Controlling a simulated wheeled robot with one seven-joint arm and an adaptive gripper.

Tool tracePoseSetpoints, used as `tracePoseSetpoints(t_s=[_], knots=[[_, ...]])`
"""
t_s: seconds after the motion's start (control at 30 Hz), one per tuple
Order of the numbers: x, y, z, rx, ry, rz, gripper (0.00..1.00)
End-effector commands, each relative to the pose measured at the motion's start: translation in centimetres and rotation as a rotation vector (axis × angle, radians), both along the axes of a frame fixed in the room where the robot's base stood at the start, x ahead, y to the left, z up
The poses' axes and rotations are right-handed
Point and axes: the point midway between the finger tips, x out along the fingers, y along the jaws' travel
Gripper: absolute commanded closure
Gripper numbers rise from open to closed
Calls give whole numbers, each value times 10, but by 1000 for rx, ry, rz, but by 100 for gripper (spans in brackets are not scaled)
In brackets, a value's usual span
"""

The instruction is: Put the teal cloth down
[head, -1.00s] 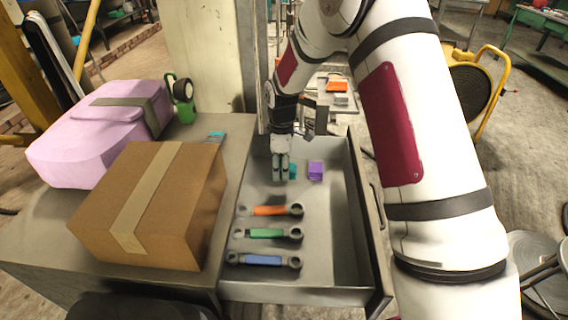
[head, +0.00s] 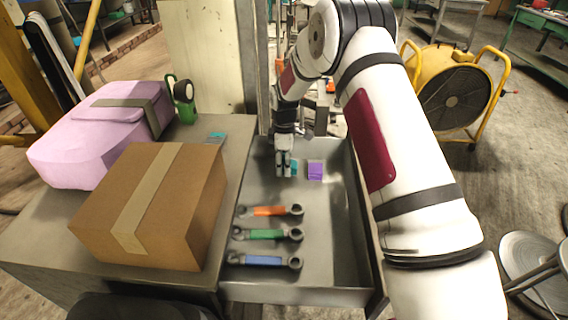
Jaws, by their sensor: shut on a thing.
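My gripper (head: 284,172) points down inside the open grey drawer (head: 325,285), near its far end. It is shut on the teal cloth (head: 294,168), which shows as a small patch at the right side of the fingers. The fingers hide most of the cloth. I cannot tell whether the cloth touches the drawer floor.
A purple block (head: 315,170) lies just right of the cloth. Wrenches with orange (head: 269,211), green (head: 266,234) and blue (head: 263,260) handles lie nearer. A cardboard box (head: 185,210) and a pink bag (head: 85,140) stand on the cabinet. The drawer's right side is clear.

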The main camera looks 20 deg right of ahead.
Motion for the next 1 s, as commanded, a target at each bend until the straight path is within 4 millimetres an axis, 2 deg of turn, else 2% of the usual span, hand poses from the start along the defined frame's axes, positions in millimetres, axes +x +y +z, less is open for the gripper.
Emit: tracePoseSetpoints(t_s=[0.13, 0.17, 0.2, 0.23, 0.53, 0.67, 0.77, 1.0], knots=[[0, 0, -4, 0, 0, 0, 85], [0, 0, -3, 0, 0, 0, 56], [0, 0, -3, 0, 0, 0, 47], [0, 0, -3, 0, 0, 0, 42], [0, 0, -2, 0, 0, 0, 42], [0, 0, 7, 0, -2, 0, 42], [1, 0, 21, 1, -4, 0, 42], [1, 0, 71, 1, -4, -1, 42]])
